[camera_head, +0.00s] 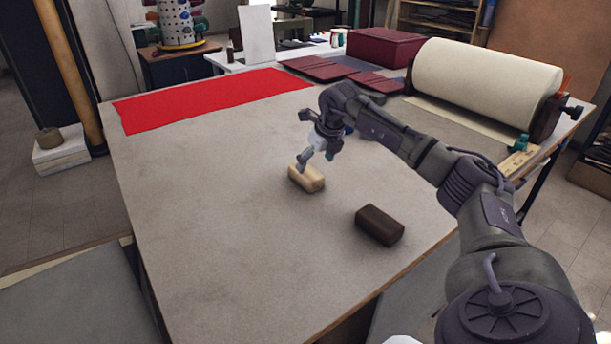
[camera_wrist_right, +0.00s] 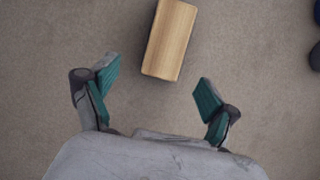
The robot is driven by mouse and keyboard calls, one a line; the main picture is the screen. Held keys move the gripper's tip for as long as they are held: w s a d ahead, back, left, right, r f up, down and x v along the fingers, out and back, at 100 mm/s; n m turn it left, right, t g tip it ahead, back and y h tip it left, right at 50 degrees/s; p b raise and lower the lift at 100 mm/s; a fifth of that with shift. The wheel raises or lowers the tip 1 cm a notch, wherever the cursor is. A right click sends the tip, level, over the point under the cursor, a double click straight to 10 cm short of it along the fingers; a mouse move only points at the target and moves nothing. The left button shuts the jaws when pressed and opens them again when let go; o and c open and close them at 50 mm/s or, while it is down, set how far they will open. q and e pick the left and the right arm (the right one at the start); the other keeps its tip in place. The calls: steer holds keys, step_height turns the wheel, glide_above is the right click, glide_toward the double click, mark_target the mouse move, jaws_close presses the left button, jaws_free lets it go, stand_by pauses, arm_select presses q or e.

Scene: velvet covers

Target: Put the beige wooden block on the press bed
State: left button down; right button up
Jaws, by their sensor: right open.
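The beige wooden block (camera_head: 306,180) lies on the grey work table, left of a dark brown block. It also shows in the right wrist view (camera_wrist_right: 170,38) at the top centre, ahead of the fingers. My right gripper (camera_head: 304,162) is open, close above the block in the head view and partly covering it. In the wrist view its teal-padded fingers (camera_wrist_right: 158,85) are spread with only the table between them. A press with a large cream roller (camera_head: 485,82) stands at the table's far right. A pale flat strip (camera_head: 455,115) lies before the roller; I cannot tell whether it is the bed.
The dark brown block (camera_head: 380,225) lies nearer the front. A red cloth (camera_head: 205,98) covers the back left of the table (camera_head: 210,230). Dark red covers (camera_head: 330,69) and a dark red box (camera_head: 385,47) are at the back. The table's left and middle are clear.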

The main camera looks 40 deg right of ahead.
mark_target(312, 175)
steer(key=shift+x, duration=0.95)
steer(key=shift+w+f+p, duration=0.15)
steer(key=shift+f+p, duration=0.2)
steer(key=shift+f, duration=0.2)
steer(key=x, duration=0.2)
steer(key=p+x, duration=0.1)
steer(key=shift+d+f, duration=0.3)
steer(key=shift+f, duration=0.05)
steer(key=shift+w+f, duration=0.2)
steer(key=shift+f, duration=0.15)
steer(key=shift+s, duration=0.1)
steer(key=shift+c, duration=0.3)
